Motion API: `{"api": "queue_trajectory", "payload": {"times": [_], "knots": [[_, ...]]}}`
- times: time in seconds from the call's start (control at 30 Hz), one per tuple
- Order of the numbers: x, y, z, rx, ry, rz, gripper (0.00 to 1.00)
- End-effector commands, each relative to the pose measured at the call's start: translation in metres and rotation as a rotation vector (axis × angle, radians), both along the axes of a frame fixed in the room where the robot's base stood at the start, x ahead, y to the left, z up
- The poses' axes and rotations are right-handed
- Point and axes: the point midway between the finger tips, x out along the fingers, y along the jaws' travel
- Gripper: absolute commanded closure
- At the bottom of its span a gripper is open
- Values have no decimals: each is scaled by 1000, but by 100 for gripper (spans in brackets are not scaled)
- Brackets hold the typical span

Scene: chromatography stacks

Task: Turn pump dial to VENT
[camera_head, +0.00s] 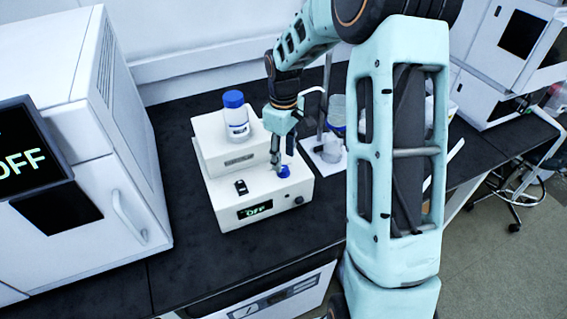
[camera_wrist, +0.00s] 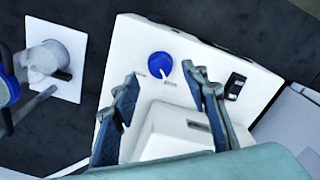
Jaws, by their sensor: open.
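The pump (camera_head: 228,188) is a white box on the black bench, with a raised back part and a small front display that reads OFF. Its blue round dial (camera_head: 284,171) is on the top face near the right edge. In the wrist view the dial (camera_wrist: 160,65) has a white pointer mark toward its lower edge; the label by it is too small to read. My gripper (camera_head: 279,166) is open and points down just above the dial. In the wrist view the fingers (camera_wrist: 160,80) stand apart to either side of the dial, with nothing between them that they grip.
A blue-capped bottle (camera_head: 236,116) stands on the pump's raised part. A black rocker switch (camera_head: 241,187) is on the pump top. A stand with glassware (camera_head: 332,150) is close behind at right. A large white instrument (camera_head: 85,150) stands left. Bare bench lies in front.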

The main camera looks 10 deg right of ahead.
Motion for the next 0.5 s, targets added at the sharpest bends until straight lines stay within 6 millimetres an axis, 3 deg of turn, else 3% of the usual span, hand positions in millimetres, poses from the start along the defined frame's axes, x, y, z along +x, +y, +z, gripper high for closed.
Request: {"api": "queue_trajectory", "payload": {"times": [0.2,0.5], "knots": [[1,0,48,-1,-5,0,58],[0,0,80,1,-2,1,58]]}}
